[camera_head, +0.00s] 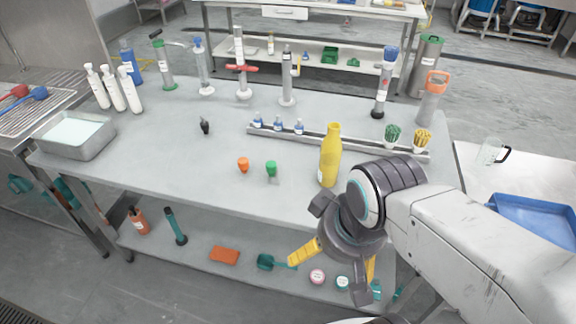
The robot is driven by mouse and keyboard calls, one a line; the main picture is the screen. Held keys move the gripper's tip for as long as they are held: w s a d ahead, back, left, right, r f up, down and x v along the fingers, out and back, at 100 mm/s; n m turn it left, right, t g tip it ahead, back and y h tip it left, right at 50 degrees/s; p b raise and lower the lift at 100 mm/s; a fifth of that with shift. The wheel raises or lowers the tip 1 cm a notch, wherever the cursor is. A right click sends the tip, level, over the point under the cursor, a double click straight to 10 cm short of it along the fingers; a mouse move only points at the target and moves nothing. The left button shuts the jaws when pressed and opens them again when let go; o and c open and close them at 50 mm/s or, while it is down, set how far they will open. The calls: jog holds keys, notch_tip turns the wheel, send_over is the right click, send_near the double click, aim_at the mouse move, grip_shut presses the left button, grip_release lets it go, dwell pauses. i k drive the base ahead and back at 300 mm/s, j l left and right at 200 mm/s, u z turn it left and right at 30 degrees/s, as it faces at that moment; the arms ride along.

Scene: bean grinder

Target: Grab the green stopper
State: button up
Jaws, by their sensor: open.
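The green stopper (271,169) stands on the grey table top (190,165) near its front edge, to the right of an orange stopper (243,164). My gripper (334,281) is open and empty, in front of the table's front edge. It is to the right of the green stopper and lower in the picture. The gripper is apart from the stopper, and nothing hides the stopper.
A yellow bottle (330,155) stands right of the green stopper, close to my arm. A long rack (340,140) with small bottles lies behind it. Tall cylinders (287,80) line the back. A metal tray (76,138) is at the left. The table left of the stoppers is mostly clear.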

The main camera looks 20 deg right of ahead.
aim_at(271, 166)
jog(key=i+j+u, duration=0.1)
jog(key=u, duration=0.4)
jog(key=i+u, duration=0.2)
jog(key=u, duration=0.25)
jog(key=i+u, duration=0.15)
jog(key=u, duration=0.35)
jog(key=i+u, duration=0.15)
jog(key=u, duration=0.3)
jog(key=i+l+u, duration=0.15)
jog(key=u, duration=0.35)
